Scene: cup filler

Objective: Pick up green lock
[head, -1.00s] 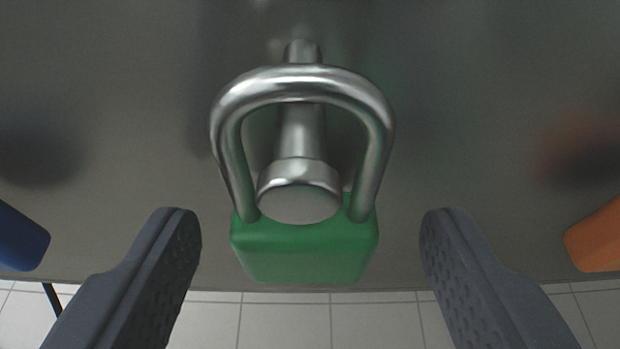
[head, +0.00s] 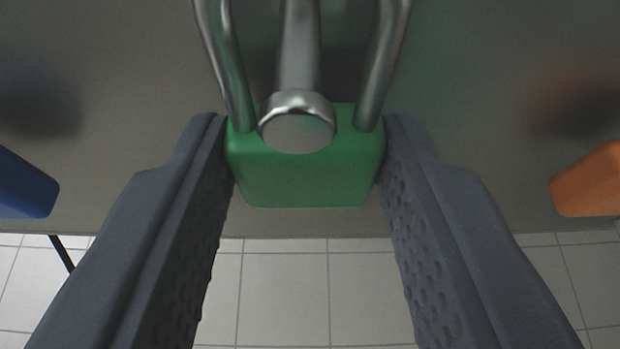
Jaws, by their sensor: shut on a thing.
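The green lock (head: 306,172) is in the upper middle of the head view, its green body below and its silver shackle (head: 384,65) running up out of the top of the picture. A metal peg (head: 298,122) with a round end passes between the two shackle legs, and its end covers part of the body's top. My gripper (head: 306,145) is shut on the green lock, with one dark textured finger against each side of the body. The shackle's top is out of view.
A blue object (head: 25,184) is at the left edge and an orange object (head: 588,182) at the right edge, both partly cut off. A grey panel (head: 480,130) lies behind the lock. Pale floor tiles (head: 285,290) show below it.

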